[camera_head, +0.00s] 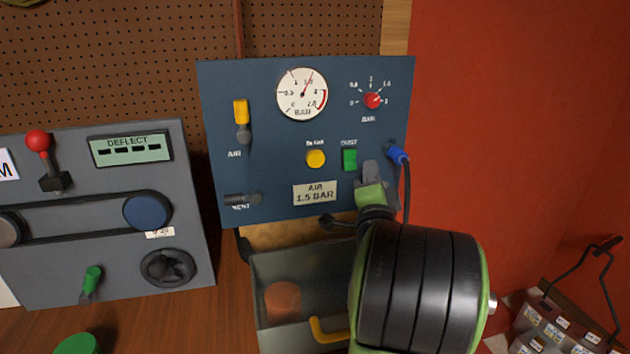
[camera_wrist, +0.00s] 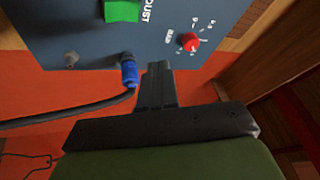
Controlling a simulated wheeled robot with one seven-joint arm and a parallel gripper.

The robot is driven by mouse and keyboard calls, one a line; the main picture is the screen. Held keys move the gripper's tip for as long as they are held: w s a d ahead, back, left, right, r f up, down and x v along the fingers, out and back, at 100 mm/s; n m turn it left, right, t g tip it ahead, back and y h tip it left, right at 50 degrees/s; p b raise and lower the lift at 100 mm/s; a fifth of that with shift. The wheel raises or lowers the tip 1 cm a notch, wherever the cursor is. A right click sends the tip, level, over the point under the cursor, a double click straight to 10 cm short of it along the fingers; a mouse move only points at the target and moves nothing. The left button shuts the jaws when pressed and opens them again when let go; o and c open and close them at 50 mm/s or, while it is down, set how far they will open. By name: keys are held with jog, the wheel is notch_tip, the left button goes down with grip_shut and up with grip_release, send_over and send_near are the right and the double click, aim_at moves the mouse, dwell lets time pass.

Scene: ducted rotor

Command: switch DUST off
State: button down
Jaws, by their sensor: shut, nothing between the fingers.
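The DUST switch (camera_head: 350,159) is a green rocker on the blue panel (camera_head: 265,170), under its DUST label and right of a yellow button (camera_head: 316,158). In the wrist view the green switch (camera_wrist: 121,11) is cut off by the top edge, with the label beside it. My gripper (camera_head: 369,171) is shut and empty, just below and right of the switch in the head view. In the wrist view its closed fingers (camera_wrist: 158,70) point toward the panel, apart from the switch. I cannot tell whether the fingertips touch the panel.
A blue plug (camera_head: 397,154) with a black cable sits close to the fingers; it also shows in the wrist view (camera_wrist: 129,73). A red knob (camera_head: 373,100) and a gauge (camera_head: 302,94) are above. A grey bin (camera_head: 275,262) stands below, a grey machine (camera_head: 110,215) left.

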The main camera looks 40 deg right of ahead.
jog(key=shift+r, duration=0.15)
jog(key=p, duration=0.6)
send_near(354, 160)
jog(key=w+d+r, duration=0.2)
jog(key=d+r, duration=0.1)
jog(key=shift+w+d+f, duration=0.15)
jog(key=shift+w+f, duration=0.1)
jog(key=shift+f, duration=0.15)
jog(key=shift+w, duration=0.1)
dwell(1.2)
jog(key=shift+w+d+f, duration=0.15)
jog(key=shift+w+d, duration=0.05)
jog(key=shift+w, duration=0.05)
jog(key=shift+w+d+f+p, duration=0.2)
jog(key=shift+w+p, duration=0.15)
jog(key=shift+p, duration=0.25)
dwell(0.4)
jog(key=shift+s, duration=0.15)
